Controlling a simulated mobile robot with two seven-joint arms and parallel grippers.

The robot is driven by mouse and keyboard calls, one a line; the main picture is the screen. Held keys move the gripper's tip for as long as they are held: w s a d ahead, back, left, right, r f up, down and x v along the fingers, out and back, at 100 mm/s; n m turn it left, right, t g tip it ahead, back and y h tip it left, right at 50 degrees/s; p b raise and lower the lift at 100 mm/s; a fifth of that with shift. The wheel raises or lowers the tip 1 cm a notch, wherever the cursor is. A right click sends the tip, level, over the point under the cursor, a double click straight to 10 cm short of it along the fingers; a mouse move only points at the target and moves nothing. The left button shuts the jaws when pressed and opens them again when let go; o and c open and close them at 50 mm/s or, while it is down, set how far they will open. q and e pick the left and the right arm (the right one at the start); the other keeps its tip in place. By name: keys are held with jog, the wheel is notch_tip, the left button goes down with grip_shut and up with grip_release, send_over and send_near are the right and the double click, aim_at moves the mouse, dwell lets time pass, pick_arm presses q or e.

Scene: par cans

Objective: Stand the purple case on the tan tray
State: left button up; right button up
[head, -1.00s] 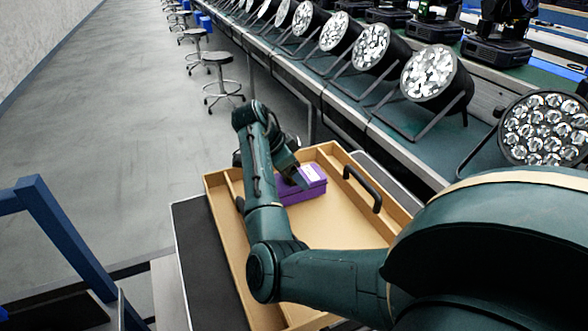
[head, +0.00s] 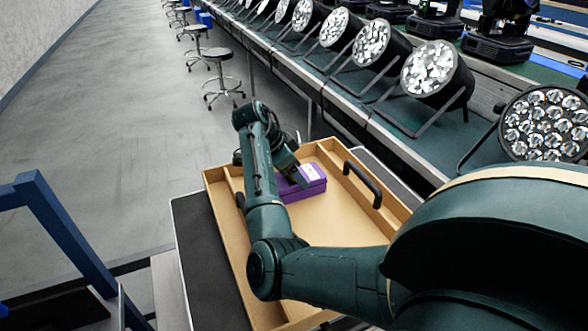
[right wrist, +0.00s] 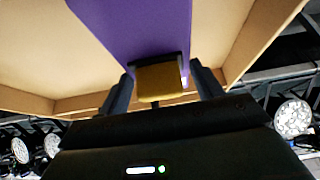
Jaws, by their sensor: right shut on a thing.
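The purple case (head: 308,188), with a pale label on its top, is inside the tan tray (head: 340,222), near the tray's far end. My right gripper (right wrist: 162,78) is shut on the purple case, which fills the upper middle of the right wrist view (right wrist: 135,28). A dark-edged yellowish part shows between the fingers there. In the head view my right arm reaches across the tray and hides part of the case and the fingertips. I cannot tell whether the case's underside touches the tray floor. My left gripper is not in view.
The tray has raised walls, a divider along its left side and a dark handle (head: 362,184) at the right. It sits on a dark-topped surface (head: 203,250). A long bench with several stage lights (head: 428,70) runs behind it. Stools (head: 221,78) stand on open floor.

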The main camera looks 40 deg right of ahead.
jog(key=o, duration=1.6)
jog(key=shift+o, duration=0.2)
jog(key=v, duration=1.3)
jog(key=shift+r, duration=0.1)
